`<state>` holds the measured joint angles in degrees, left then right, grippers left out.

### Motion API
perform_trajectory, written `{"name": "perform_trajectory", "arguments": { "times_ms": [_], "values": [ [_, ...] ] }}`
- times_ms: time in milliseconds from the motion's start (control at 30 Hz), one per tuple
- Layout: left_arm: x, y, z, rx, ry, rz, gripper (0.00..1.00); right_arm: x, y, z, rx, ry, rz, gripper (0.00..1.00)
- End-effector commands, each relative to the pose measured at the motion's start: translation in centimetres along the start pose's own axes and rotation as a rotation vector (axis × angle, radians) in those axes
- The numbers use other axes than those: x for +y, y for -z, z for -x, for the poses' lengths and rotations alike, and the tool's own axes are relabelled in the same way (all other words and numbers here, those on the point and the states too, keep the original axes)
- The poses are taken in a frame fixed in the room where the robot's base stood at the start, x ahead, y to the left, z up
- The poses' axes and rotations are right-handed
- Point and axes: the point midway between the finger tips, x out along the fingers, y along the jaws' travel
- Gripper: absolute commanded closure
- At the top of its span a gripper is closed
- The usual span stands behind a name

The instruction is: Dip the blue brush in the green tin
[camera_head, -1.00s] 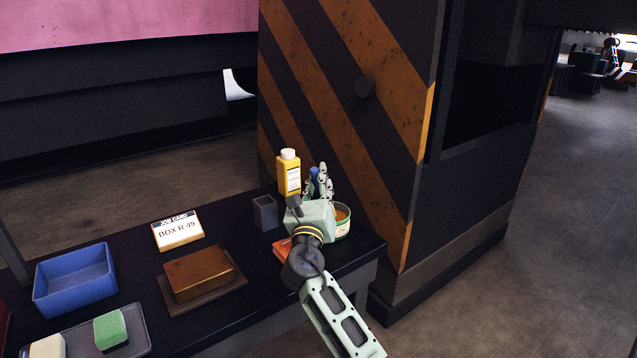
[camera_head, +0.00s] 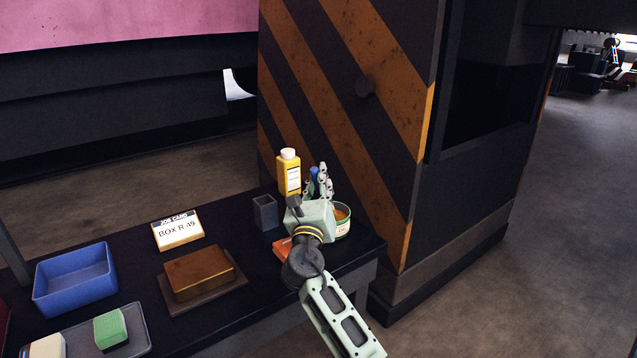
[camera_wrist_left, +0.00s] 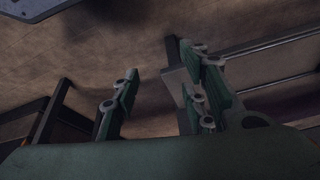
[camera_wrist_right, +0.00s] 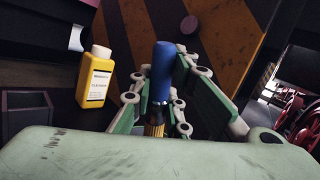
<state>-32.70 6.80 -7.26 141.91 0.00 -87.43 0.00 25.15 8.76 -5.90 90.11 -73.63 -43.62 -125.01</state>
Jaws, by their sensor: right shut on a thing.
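The blue brush (camera_wrist_right: 161,72) stands upright between the fingers of my right gripper (camera_wrist_right: 158,100), which is shut on it. Its blue handle points up and the top of its bristles shows below a metal band; the bristle tips are hidden. In the head view my right gripper (camera_head: 320,184) is at the green tin (camera_head: 343,222), and a bit of blue shows between its fingers. The tin's orange contents show beside the wrist, which hides the rest. Whether the bristles touch the contents cannot be told. My left gripper (camera_wrist_left: 155,95) is open and empty in the left wrist view.
A yellow bottle (camera_head: 288,172) and a small grey holder (camera_head: 265,212) stand just left of my right gripper. A job card (camera_head: 178,230), brown block (camera_head: 199,272) and blue bin (camera_head: 75,284) lie further left. A striped pillar (camera_head: 385,130) rises close behind.

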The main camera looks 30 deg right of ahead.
Motion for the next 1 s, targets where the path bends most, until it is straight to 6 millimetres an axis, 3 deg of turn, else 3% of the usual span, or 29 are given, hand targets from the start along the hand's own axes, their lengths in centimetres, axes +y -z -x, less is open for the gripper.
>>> {"name": "perform_trajectory", "arguments": {
  "times_ms": [67,300,1000],
  "values": [
    [-0.1,-0.5,0.7,-0.031,0.001,0.002,0.6,-0.2,-0.7,-0.2,0.004,-0.001,0.001,1.0],
    [-0.2,-0.9,0.4,-0.077,0.002,0.003,0.6,-0.7,-2.6,-0.7,0.003,-0.001,0.0,1.0],
    [0.1,-2.2,-5.6,-0.101,-0.003,-0.001,0.6,-0.9,-3.5,-0.9,0.001,-0.001,0.0,1.0]
  ]
}}
